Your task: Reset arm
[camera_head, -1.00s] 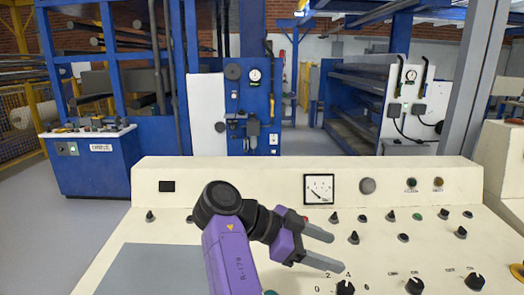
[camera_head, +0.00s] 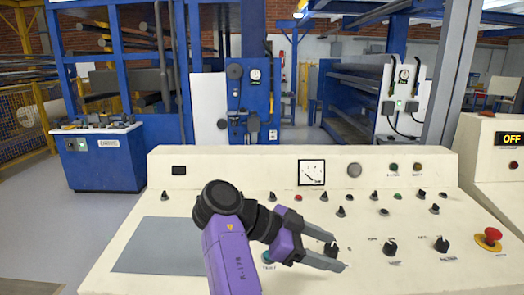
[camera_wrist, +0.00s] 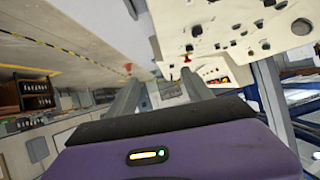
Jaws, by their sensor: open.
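My gripper (camera_head: 336,252) is at the end of my purple arm, over the front of a cream control console (camera_head: 230,167). Its two grey fingers are apart with nothing between them. They point to the right, and a black knob (camera_head: 331,249) shows at their tips. I cannot tell whether the fingers touch it. In the wrist view the two fingers of my gripper (camera_wrist: 160,97) also show apart, with the console (camera_wrist: 228,16) at the upper right.
The console carries several black knobs, a gauge (camera_head: 312,172) and a red emergency button (camera_head: 489,237). A cabinet with an "OFF" display (camera_head: 510,139) stands at the right. Blue machines (camera_head: 255,100) stand behind. Grey floor (camera_head: 60,220) is clear at the left.

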